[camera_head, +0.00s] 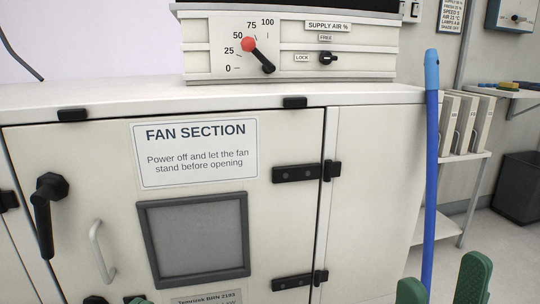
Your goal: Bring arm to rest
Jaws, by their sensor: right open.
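My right gripper (443,272) shows at the bottom right as two green fingers, spread apart with nothing gripped between them. Only small green tips, seemingly of my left gripper (138,300), show at the bottom edge left of centre; their opening cannot be judged.
A blue pole (432,150) stands upright, appearing between or behind the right fingers; contact cannot be told. A shelf with white binders (465,122) and a dark bin (518,188) are at the right. The cabinet top (140,95) is mostly clear at left.

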